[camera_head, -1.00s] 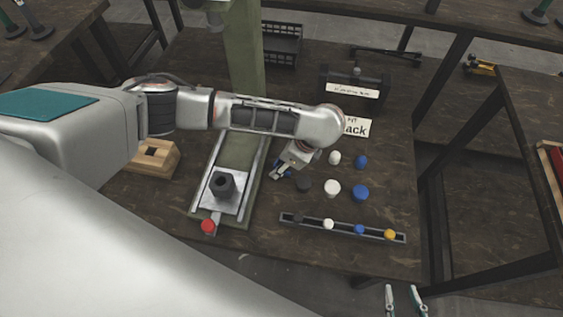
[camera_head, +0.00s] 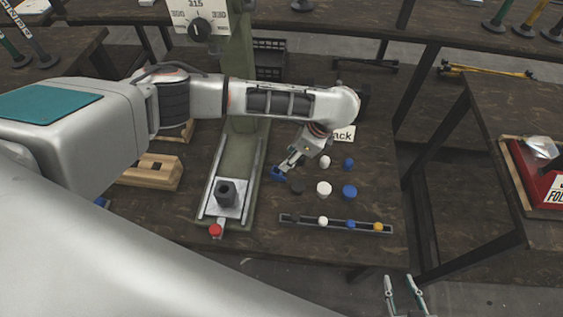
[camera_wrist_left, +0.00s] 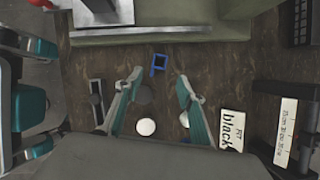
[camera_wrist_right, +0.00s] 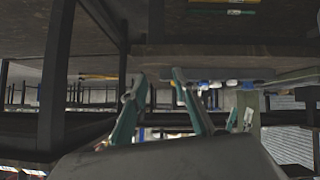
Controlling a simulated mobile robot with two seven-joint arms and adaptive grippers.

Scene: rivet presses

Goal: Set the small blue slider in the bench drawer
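A small blue open-frame piece (camera_head: 278,174), which may be the slider, lies on the bench just right of the press base. It also shows in the left wrist view (camera_wrist_left: 158,64), just past my left fingertips. My left gripper (camera_head: 286,166) points down close to it; its fingers (camera_wrist_left: 159,80) are apart, with nothing seen held between them. My right gripper (camera_head: 404,284) is open and empty in front of the bench. I cannot make out which part is the bench drawer.
A press with a dial (camera_head: 200,27) has a dark block (camera_head: 227,192) and red knob (camera_head: 215,230) at its base. Several round black, white and blue pieces lie right of it. A narrow strip tray (camera_head: 300,222) runs along the front edge.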

